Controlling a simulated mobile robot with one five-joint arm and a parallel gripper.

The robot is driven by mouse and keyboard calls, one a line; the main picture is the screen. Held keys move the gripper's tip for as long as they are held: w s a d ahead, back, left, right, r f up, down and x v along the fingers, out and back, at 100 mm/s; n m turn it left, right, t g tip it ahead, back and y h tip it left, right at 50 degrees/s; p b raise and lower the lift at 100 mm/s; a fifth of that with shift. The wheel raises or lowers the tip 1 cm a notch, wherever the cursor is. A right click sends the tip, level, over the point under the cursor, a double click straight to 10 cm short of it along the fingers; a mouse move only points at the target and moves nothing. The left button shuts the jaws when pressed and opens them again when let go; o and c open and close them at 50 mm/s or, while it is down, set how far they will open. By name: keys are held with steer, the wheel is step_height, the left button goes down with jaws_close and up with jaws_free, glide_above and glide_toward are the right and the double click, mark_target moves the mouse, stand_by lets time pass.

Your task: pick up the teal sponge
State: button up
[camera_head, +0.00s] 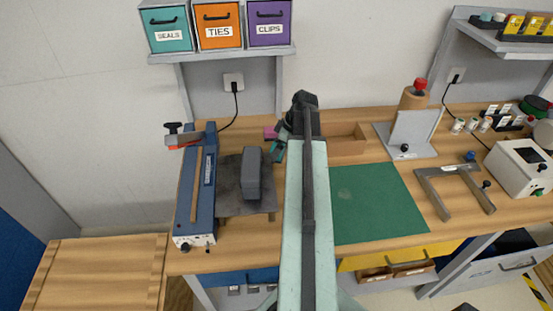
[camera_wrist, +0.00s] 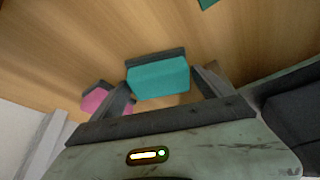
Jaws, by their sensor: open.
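The teal sponge (camera_wrist: 158,79) lies on the wooden worktop in the wrist view, with a dark layer along its far edge. My gripper (camera_wrist: 164,90) is open, with one finger to the left of the sponge and one to the right. The sponge shows ahead of and between the fingers; I cannot tell whether either touches it. In the head view only a small teal part (camera_head: 279,155) shows beside my arm, which hides much of this area. My gripper (camera_head: 285,137) is partly hidden there too.
A pink sponge (camera_wrist: 96,99) is close by the left finger, also with a dark edge. In the head view, a grey block (camera_head: 250,174) on a dark plate and a blue machine (camera_head: 196,190) stand left. A wooden box (camera_head: 347,145) and green mat (camera_head: 375,205) are right.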

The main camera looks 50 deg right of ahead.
steer(key=c, duration=1.3)
steer(key=shift+r+p, duration=0.2)
steer(key=shift+p, duration=0.2)
step_height(320, 180, up, 12)
steer(key=p, duration=1.2)
steer(key=s+d, duration=0.4)
steer(key=d, duration=0.1)
steer(key=s+d, duration=0.4)
steer(key=d, duration=0.1)
steer(key=s+d+b, duration=0.1)
steer(key=s+d, duration=0.4)
steer(key=shift+d+f, duration=0.15)
steer(key=shift+f, duration=0.25)
